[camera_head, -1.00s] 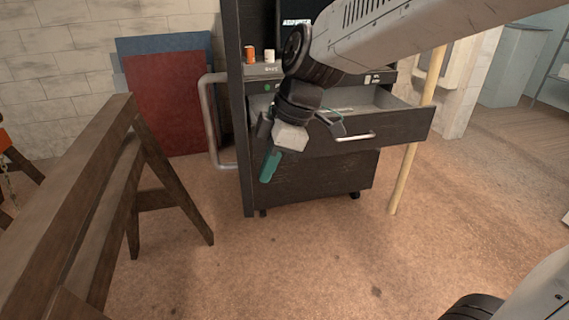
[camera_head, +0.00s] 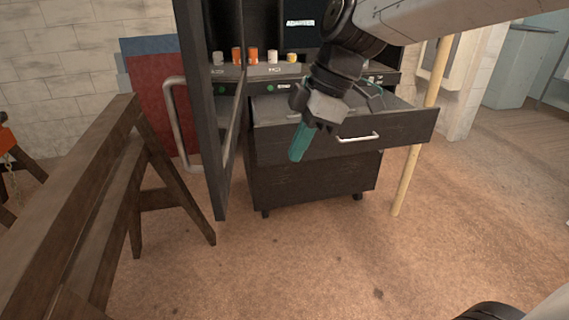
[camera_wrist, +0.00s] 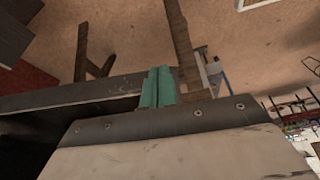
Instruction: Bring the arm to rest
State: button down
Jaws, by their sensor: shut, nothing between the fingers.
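My gripper (camera_head: 300,142) hangs in front of the dark cabinet, over the left part of the open drawer's front. Its teal fingers point down and left. In the wrist view the two teal fingers of my gripper (camera_wrist: 158,87) lie side by side, shut, with nothing between them. My arm reaches in from the upper right. The gripper appears apart from the cabinet door, though the exact gap to the drawer is hard to judge.
The cabinet's tall door (camera_head: 213,110) stands open at left, with a metal handle (camera_head: 180,125). The drawer (camera_head: 400,127) is pulled out. Several small containers (camera_head: 253,56) stand on the shelf. A pole (camera_head: 425,125) leans at right; a wooden sawhorse (camera_head: 75,190) stands left. The floor in front is clear.

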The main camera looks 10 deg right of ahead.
jog(key=v, duration=0.4)
jog(key=shift+s+d+r, duration=0.1)
jog(key=shift+d+r, duration=0.1)
jog(key=shift+r, duration=0.15)
jog(key=s+d+f+m+h, duration=0.1)
jog(key=s+d+f+m, duration=0.2)
jog(key=s+m, duration=0.2)
jog(key=s+d+f+m+h, duration=0.2)
jog(key=s+d+f+m, duration=0.1)
jog(key=s+d+m, duration=0.1)
jog(key=s+d+f+m+t+h, duration=0.1)
jog(key=s+d+f+m, duration=0.1)
jog(key=s+m, duration=0.5)
jog(key=shift+d+f+m, duration=0.4)
jog(key=shift+d, duration=0.4)
